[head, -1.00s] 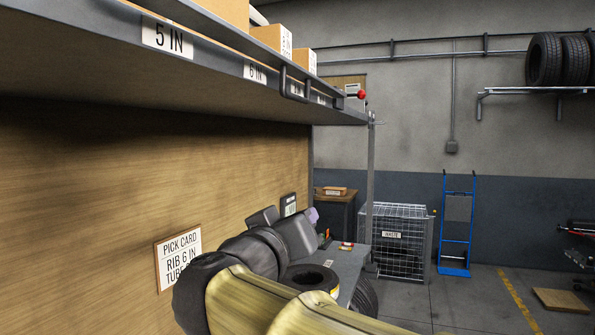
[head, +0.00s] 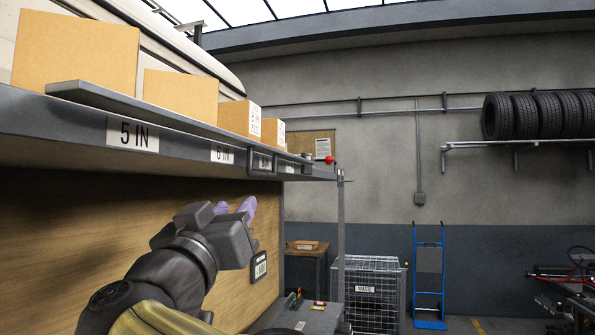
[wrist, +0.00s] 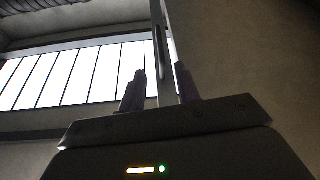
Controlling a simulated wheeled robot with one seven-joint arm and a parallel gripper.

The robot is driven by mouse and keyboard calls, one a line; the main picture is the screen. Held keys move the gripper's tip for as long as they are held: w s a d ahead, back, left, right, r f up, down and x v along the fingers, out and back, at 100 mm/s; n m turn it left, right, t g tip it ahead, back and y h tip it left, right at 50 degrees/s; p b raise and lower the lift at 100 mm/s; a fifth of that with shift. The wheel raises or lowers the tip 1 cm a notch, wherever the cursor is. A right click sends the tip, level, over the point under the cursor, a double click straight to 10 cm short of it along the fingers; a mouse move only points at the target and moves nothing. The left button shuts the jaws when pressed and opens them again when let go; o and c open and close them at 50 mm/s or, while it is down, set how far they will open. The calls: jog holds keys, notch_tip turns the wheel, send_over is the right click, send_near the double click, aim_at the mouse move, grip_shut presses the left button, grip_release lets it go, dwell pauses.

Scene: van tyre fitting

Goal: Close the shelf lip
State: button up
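The shelf (head: 60,118) runs along the left of the head view, with size labels on its front edge. A long grey strip (head: 120,102), which looks like the shelf lip, lies along that edge in front of the boxes; its exact angle is hard to tell. A dark handle (head: 262,163) sits on the front near the far end, and a red knob (head: 329,160) is at the end. My gripper (head: 235,207) is below the shelf, apart from the handle in the picture. Its purple fingers are spread and look empty. In the wrist view the fingers (wrist: 160,88) are also apart.
Cardboard boxes (head: 75,50) stand on the shelf. A wooden back panel (head: 60,215) is below it. A grey post (head: 341,230) rises at the shelf's far end. A wire cage (head: 370,295) and a blue hand truck (head: 429,270) stand beyond.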

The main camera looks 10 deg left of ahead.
jog(key=p+x, duration=0.7)
jog(key=x, duration=0.6)
jog(key=shift+w+r, duration=0.15)
jog(key=shift+w, duration=0.05)
jog(key=shift+c, duration=0.2)
grip_shut()
